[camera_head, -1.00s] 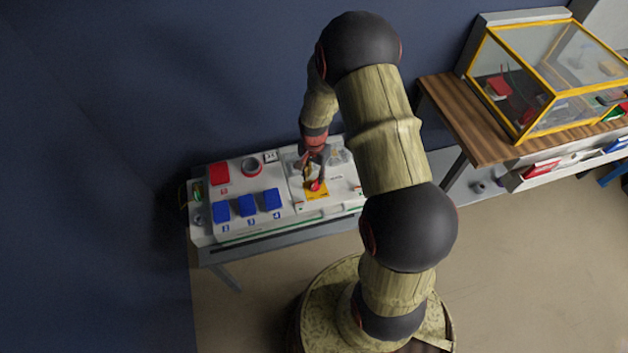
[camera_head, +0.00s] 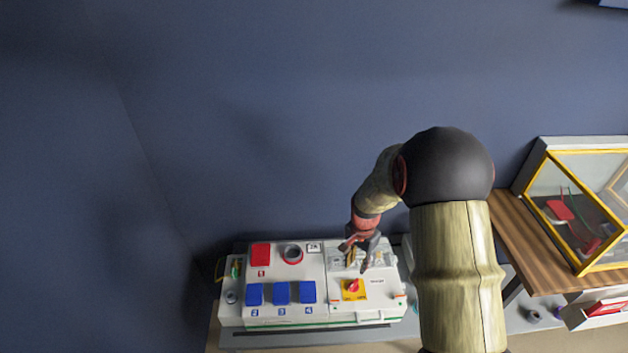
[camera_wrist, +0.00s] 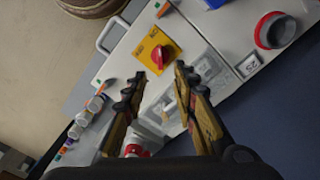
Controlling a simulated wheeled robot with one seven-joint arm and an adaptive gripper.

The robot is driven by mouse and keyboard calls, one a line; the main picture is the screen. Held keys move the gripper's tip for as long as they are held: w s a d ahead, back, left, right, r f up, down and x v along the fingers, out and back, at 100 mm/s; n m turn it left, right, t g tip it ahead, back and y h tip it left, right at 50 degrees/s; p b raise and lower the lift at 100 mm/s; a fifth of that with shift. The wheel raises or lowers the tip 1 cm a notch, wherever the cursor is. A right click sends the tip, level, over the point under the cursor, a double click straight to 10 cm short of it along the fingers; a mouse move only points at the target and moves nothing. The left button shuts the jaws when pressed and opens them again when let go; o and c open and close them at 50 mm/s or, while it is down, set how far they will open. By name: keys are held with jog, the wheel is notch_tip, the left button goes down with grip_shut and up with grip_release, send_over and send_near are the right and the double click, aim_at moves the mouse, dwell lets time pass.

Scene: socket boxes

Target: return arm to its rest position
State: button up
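My gripper (camera_head: 357,256) hangs over the right part of the white socket box panel (camera_head: 340,312). Its two fingers are spread apart with nothing between the tips, as the wrist view shows (camera_wrist: 160,74). A red rotary knob on a yellow plate (camera_head: 354,295) lies just in front of the fingers. The knob also shows in the wrist view (camera_wrist: 161,55), just beyond the fingertips and apart from them. My arm reaches forward and bends down to the left, hiding the panel's right surroundings.
The panel carries a red socket cover (camera_head: 261,255), a round red-rimmed socket (camera_head: 292,252) and blue covers (camera_head: 281,293). A yellow-framed glass case (camera_head: 580,215) stands on a wooden table (camera_head: 520,240) at right. A blue wall (camera_head: 250,120) rises behind.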

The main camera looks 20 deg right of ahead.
jog(key=s+a+r+n+g, duration=0.1)
jog(key=s+a+r+n, duration=0.1)
jog(key=s+n, duration=0.3)
jog(key=s+a+r+n+t, duration=0.2)
jog(key=s+a+r, duration=0.2)
jog(key=r, duration=0.6)
jog(key=s+a+r+n+t, duration=0.2)
jog(key=s+r, duration=0.4)
jog(key=r, duration=0.4)
jog(key=s+a+r+n+t, duration=0.2)
jog(key=s+a+r+n, duration=0.1)
jog(key=r, duration=0.8)
jog(key=s+a, duration=0.1)
jog(key=a, duration=0.1)
jog(key=shift+s+a+t, duration=0.3)
jog(key=shift+s+a, duration=0.05)
jog(key=shift+s, duration=0.05)
